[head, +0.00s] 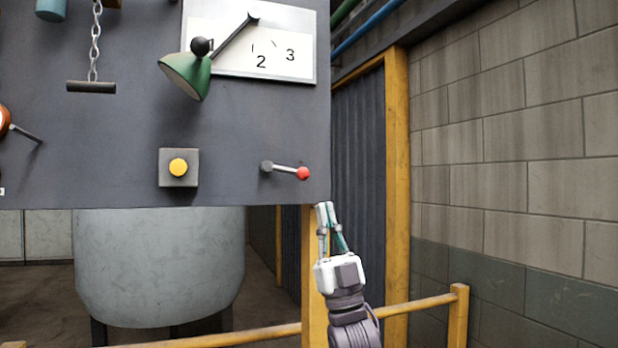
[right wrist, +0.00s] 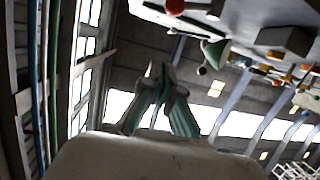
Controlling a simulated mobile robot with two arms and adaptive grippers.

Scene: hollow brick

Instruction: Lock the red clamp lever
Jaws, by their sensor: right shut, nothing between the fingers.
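The red clamp lever (head: 288,170) is on the lower right of the dark panel in the head view. It has a grey pivot at left, a short metal arm pointing right and slightly down, and a red ball (head: 303,173) at its end. In the right wrist view the red ball (right wrist: 175,6) shows at the top edge. My right gripper (head: 325,208) is shut and empty, just below and right of the red ball, apart from it, near the panel's lower right corner. Its fingertips also show together in the right wrist view (right wrist: 161,70). My left gripper is not in view.
A yellow button (head: 178,167) on a grey box sits left of the lever. A chain handle (head: 91,87) hangs at upper left. Yellow railing (head: 420,304) and a yellow post (head: 397,150) stand around my right arm.

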